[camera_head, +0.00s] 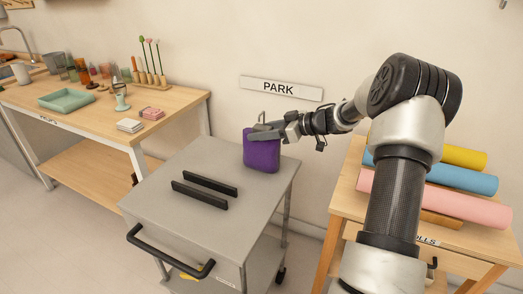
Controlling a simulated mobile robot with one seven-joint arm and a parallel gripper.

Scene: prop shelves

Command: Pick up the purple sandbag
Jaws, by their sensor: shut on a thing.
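The purple sandbag (262,154) is upright at the back right of the grey cart top (188,162). My gripper (262,132) reaches in from the right and is shut on the sandbag's top edge. The near side of the sandbag is in plain view; part of its top is hidden by my gripper. I cannot tell whether its bottom touches the cart top or is slightly above it.
Two black bars (205,189) lie on the cart, left of the sandbag. The cart has a black handle (168,258). A table with rolls (440,196) stands at right, and a wooden workbench (95,128) with small props at left. A PARK sign (281,88) is on the wall.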

